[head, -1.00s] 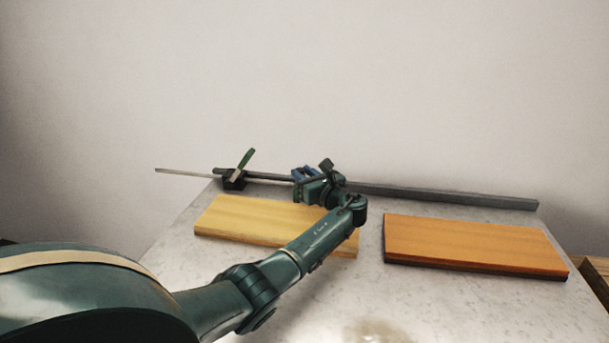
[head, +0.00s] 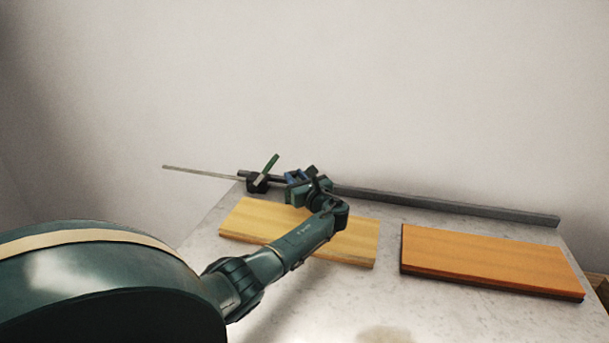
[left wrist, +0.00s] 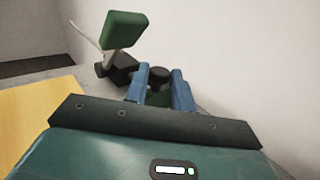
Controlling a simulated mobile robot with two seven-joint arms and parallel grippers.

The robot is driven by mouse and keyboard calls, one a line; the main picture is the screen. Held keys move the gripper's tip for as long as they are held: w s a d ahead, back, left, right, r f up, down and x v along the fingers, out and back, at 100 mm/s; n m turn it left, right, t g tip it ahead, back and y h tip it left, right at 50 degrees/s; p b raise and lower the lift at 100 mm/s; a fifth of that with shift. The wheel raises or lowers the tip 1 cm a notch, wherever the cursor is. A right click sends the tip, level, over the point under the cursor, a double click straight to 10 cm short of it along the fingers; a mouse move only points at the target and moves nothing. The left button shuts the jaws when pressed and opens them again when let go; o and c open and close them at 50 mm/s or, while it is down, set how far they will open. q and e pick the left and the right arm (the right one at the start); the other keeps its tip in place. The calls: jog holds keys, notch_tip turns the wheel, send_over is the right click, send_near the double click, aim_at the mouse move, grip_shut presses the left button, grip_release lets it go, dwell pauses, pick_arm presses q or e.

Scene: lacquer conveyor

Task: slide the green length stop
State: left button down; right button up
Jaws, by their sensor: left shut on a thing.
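My left gripper (head: 296,177) is at the rail along the back of the table, its arm reaching over the pale board. In the left wrist view its blue fingers (left wrist: 161,91) are shut on the green length stop (left wrist: 157,98), of which a green part and a dark round knob (left wrist: 160,74) show between them. The rest of the stop is hidden by the gripper. Just left of it is a black block (head: 257,183) with a raised green lever (head: 271,163). The lever's broad green end (left wrist: 125,28) shows close in the left wrist view. My right gripper is not in view.
The grey rail (head: 450,206) runs along the table's back edge, with a thin rod (head: 200,172) sticking out left. A pale yellow board (head: 345,250) lies under my left arm. An orange board (head: 490,260) lies to the right. The wall is behind.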

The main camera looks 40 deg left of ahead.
pick_arm(q)
jog(key=shift+s+a, duration=0.15)
jog(key=shift+a, duration=0.05)
jog(key=c, duration=1.2)
grip_release()
jog(key=shift+a, duration=0.1)
jog(key=shift+d, duration=0.2)
jog(key=shift+d, duration=0.35)
jog(key=v, duration=1.2)
jog(key=shift+s+d+p, duration=0.1)
jog(key=shift+s+p, duration=0.1)
jog(key=shift+p, duration=0.15)
